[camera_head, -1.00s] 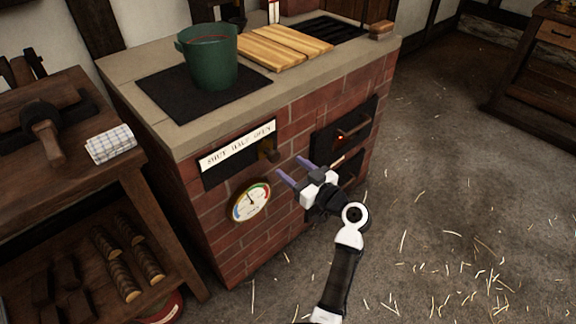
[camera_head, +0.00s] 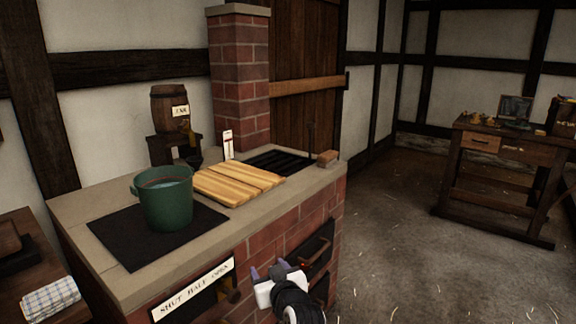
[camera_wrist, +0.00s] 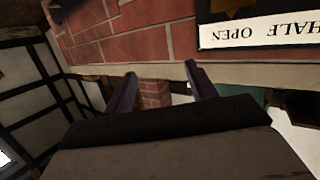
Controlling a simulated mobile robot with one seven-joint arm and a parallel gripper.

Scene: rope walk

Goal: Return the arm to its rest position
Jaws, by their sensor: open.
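My gripper (camera_head: 268,272) is in front of the brick stove (camera_head: 270,241), low in the head view, beside the right end of the label plate (camera_head: 192,290). Its two purple fingers are apart with nothing between them. In the wrist view the gripper (camera_wrist: 157,85) also shows open and empty, with the brick front (camera_wrist: 135,35) and the "HALF OPEN" plate (camera_wrist: 265,32) beyond it. The plate reads upside down there. My forearm is mostly cut off by the bottom edge of the head view.
On the stove top stand a green pot (camera_head: 165,203) and a slatted wooden board (camera_head: 236,184). A small block (camera_head: 327,158) lies at the right corner. A barrel (camera_head: 170,107) stands behind. Open floor (camera_head: 395,250) lies to the right, before a workbench (camera_head: 500,170).

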